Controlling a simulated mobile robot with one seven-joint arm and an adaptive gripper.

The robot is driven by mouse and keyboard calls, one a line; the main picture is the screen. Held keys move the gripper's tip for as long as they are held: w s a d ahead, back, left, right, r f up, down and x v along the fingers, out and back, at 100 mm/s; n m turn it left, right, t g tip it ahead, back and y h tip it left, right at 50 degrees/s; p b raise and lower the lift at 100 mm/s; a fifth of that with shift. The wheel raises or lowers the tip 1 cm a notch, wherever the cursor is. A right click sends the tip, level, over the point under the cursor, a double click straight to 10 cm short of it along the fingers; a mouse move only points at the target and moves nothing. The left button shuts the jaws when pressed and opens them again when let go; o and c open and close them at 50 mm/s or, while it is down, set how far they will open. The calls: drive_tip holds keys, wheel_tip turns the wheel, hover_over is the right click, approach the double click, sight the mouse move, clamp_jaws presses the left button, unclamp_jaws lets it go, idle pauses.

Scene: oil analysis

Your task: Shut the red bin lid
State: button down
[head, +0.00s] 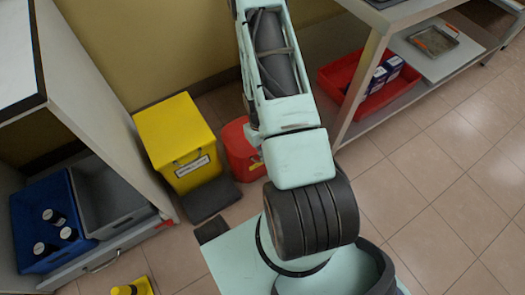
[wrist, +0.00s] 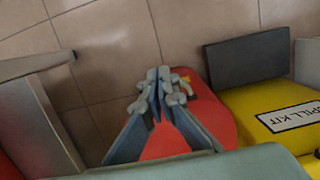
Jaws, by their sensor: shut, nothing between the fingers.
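The red bin (head: 240,150) stands on the floor against the wall, just right of the yellow bin, and my arm covers its right side in the head view. In the wrist view, red surfaces of the bin (wrist: 218,122) show behind and between my fingers. Whether its lid is open or shut I cannot tell. My gripper (wrist: 165,80) has its fingertips together with nothing held, over the bin's red part in the wrist view; contact is unclear.
The yellow spill kit bin (head: 178,140) stands close left of the red bin, with a dark plate (head: 212,200) at its foot. A shelf unit with a red crate (head: 335,75) is to the right. A bench with a blue crate (head: 25,215) is left. Tiled floor is open at right.

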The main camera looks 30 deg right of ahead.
drive_tip(key=shift+s+f, duration=0.1)
drive_tip(key=shift+f, duration=0.45)
drive_tip(key=s+r+p, duration=0.4)
drive_tip(key=r+p, duration=0.2)
drive_tip(key=r, duration=0.6)
drive_tip(key=shift+s, duration=0.4)
drive_tip(key=shift+d+r, duration=0.15)
